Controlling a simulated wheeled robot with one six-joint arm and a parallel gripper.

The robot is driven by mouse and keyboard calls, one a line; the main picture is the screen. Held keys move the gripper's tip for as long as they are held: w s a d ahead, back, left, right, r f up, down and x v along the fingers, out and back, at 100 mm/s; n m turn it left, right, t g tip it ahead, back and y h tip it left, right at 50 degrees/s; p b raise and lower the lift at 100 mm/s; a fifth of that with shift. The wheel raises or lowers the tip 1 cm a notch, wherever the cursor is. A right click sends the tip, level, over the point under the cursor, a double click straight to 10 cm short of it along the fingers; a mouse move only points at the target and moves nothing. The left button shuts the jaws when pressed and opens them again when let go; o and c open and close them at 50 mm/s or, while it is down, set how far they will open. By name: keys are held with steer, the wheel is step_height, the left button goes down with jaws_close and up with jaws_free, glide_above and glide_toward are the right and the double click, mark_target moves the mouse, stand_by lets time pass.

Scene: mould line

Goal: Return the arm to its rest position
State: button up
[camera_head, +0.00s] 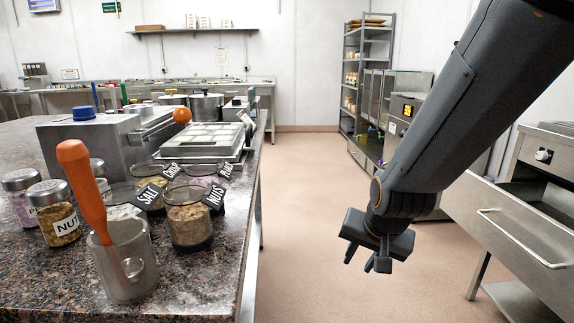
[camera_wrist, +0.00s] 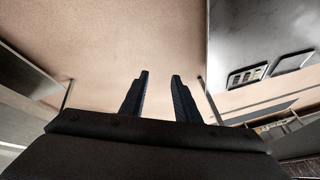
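My gripper (camera_head: 368,261) hangs at the end of my dark grey arm on the right of the head view, pointing down over the open floor. It is apart from the granite counter and from the steel drawer unit. In the wrist view my gripper (camera_wrist: 160,80) shows two dark fingers standing apart with only floor between them. It is open and holds nothing.
A granite counter (camera_head: 222,270) at left carries labelled jars, a metal cup (camera_head: 125,262) with an orange-handled tool (camera_head: 82,185), and a mould machine. An open steel drawer (camera_head: 520,235) juts out at right. The floor (camera_head: 305,200) between is clear.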

steer(key=s+a+r+n+g, duration=0.3)
steer(key=s+n, duration=0.1)
steer(key=s, duration=0.6)
steer(key=s+a+r+n+g, duration=0.2)
steer(key=s+a+r+n, duration=0.15)
steer(key=s, duration=0.55)
steer(key=d+r+m+p, duration=0.2)
steer(key=d+r+p, duration=0.6)
steer(key=p, duration=1)
steer(key=shift+d+r+m, duration=0.3)
steer(key=shift+d+m, duration=0.05)
steer(key=shift+d, duration=0.4)
steer(key=shift+w, duration=0.15)
